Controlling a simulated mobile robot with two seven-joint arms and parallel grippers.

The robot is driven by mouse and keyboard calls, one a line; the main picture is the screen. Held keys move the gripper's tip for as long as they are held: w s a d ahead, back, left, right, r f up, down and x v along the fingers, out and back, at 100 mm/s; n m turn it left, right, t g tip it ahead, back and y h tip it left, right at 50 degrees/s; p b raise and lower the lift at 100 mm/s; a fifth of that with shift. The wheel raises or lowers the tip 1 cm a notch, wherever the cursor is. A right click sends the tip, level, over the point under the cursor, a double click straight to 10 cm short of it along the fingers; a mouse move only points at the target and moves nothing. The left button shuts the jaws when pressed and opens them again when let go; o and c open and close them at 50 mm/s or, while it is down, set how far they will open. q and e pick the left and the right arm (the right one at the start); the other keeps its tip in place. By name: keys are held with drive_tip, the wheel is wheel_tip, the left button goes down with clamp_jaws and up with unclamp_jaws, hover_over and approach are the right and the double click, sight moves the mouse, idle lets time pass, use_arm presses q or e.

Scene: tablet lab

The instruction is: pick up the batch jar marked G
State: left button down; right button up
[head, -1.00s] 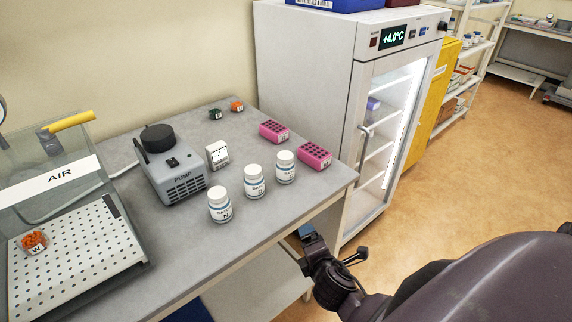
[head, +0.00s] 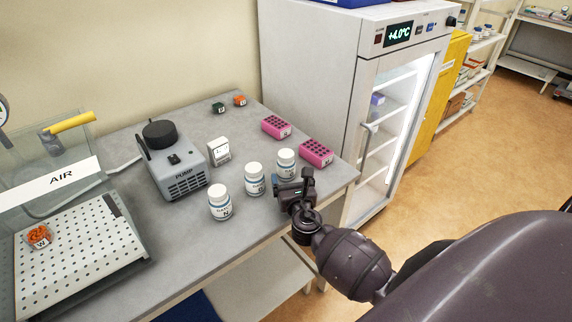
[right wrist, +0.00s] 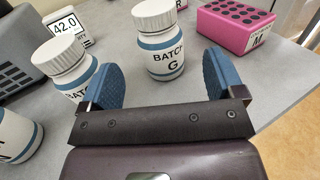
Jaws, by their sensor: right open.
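The jar marked G (head: 286,160) is white with a white lid and a blue-banded label. It stands upright on the grey bench, at the right end of a row of three jars. In the right wrist view the G jar (right wrist: 165,50) stands ahead of the gap between my fingers, and its letter G is readable. My right gripper (head: 287,187) is open and empty, just in front of the G jar; its blue fingers (right wrist: 160,78) are spread on either side of the line to it. My left gripper is not in view.
The middle jar (head: 254,182) stands close to my left-hand finger; jar N (head: 220,206) is farther left. A small display (head: 219,151) and a pump (head: 175,172) stand behind the row. A fridge (head: 375,120) adjoins the bench.

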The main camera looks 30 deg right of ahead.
sight(288, 170)
drive_tip(key=shift+x, duration=3.15)
drive_tip(key=shift+f, duration=0.1)
drive_tip(key=c, duration=1.1)
drive_tip(key=shift+o, duration=0.2)
